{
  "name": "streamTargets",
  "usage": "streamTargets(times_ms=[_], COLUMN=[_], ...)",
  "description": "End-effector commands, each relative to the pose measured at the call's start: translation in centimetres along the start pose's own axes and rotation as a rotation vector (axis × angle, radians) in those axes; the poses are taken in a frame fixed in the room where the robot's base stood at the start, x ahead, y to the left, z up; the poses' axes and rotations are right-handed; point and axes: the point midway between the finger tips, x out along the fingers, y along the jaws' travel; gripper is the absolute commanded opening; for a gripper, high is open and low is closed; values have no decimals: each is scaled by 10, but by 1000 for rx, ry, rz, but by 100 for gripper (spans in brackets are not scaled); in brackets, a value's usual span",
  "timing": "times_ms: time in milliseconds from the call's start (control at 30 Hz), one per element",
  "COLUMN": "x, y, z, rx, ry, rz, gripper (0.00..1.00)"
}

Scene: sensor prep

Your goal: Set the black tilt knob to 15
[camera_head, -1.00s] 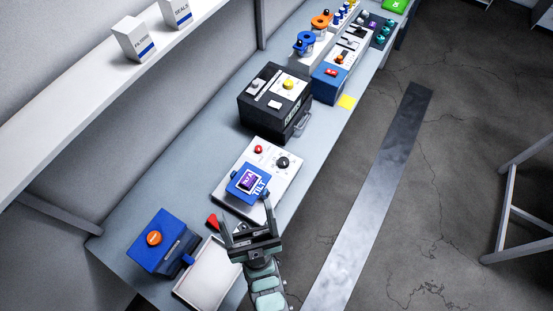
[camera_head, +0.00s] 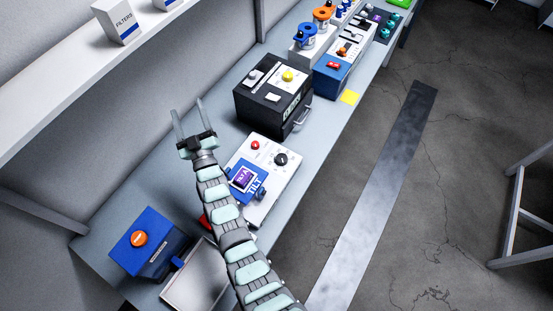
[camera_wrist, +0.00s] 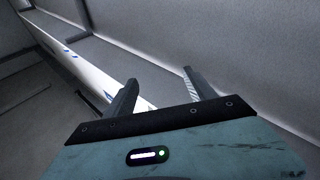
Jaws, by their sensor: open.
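The black tilt knob (camera_head: 281,159) stands on the white top of the tilt unit (camera_head: 272,187) in the head view, right of a red button (camera_head: 255,145). The knob is not in the wrist view.
A black box (camera_head: 270,95) with a yellow button stands behind the unit. A blue box (camera_head: 143,243) with an orange button and a white tray (camera_head: 197,277) are at the near end. A shelf (camera_head: 60,98) with white boxes runs along the wall. My arm crosses the bench's near part.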

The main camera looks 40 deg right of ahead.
Motion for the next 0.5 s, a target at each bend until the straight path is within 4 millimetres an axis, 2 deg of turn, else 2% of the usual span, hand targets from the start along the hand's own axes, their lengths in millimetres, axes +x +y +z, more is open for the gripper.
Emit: streamTargets(times_ms=[33,100,200,367,500], x=[21,43,69,90,90], y=[1,1,1,9,24], z=[28,63,106,162,198], rx=[-30,-77,-144,-252,-347], ry=[-67,-176,-321,-537,-710], rz=[-14,-53,-125,-276,-436], gripper=[64,64,64,64,64])
